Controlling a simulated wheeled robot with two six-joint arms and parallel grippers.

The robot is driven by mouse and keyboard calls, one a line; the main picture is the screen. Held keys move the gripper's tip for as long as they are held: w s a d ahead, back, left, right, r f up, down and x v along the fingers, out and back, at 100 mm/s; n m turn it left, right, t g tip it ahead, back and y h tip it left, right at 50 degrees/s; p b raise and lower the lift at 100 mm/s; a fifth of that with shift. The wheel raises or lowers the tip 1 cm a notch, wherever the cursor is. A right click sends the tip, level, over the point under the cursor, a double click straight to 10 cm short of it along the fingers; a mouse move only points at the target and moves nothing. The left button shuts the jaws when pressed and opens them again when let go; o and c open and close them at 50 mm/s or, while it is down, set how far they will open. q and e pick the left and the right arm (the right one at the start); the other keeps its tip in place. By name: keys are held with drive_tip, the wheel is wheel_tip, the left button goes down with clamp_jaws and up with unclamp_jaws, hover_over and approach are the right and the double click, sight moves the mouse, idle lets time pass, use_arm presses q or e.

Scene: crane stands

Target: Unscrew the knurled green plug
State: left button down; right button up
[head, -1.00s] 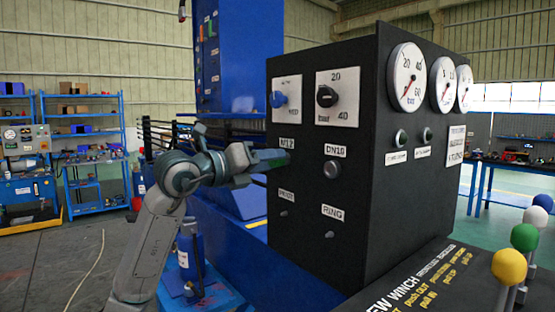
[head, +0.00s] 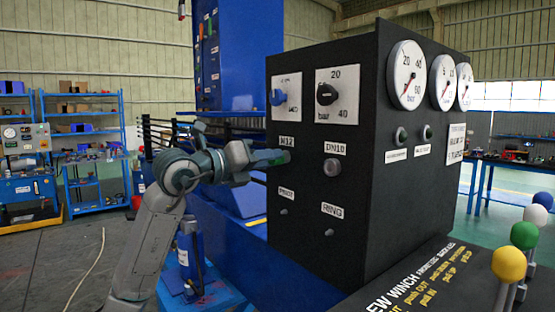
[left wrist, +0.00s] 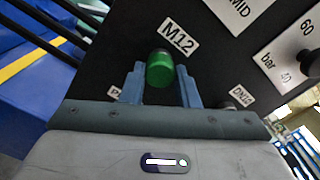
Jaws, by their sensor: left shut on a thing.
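The green plug (left wrist: 160,70) sits under the M12 label on the black panel in the left wrist view. In the head view my left gripper (head: 272,158) reaches the panel's left face from the left. The plug's inner end is hidden, so I cannot tell how deep it sits. My right gripper is not in view.
The black control box (head: 365,230) carries knobs, gauges and labelled fittings. The DN10 fitting (head: 331,169) is just right of the plug. Ball-topped levers (head: 509,265) stand at the lower right. A blue column (head: 240,60) rises behind my left arm.

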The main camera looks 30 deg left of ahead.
use_arm(q)
drive_tip(key=n, duration=0.5)
drive_tip(key=shift+b, duration=0.4)
drive_tip(key=n+b, duration=0.1)
drive_tip(key=n, duration=0.4)
drive_tip(key=shift+f, duration=0.1)
drive_tip(key=shift+n, duration=0.3)
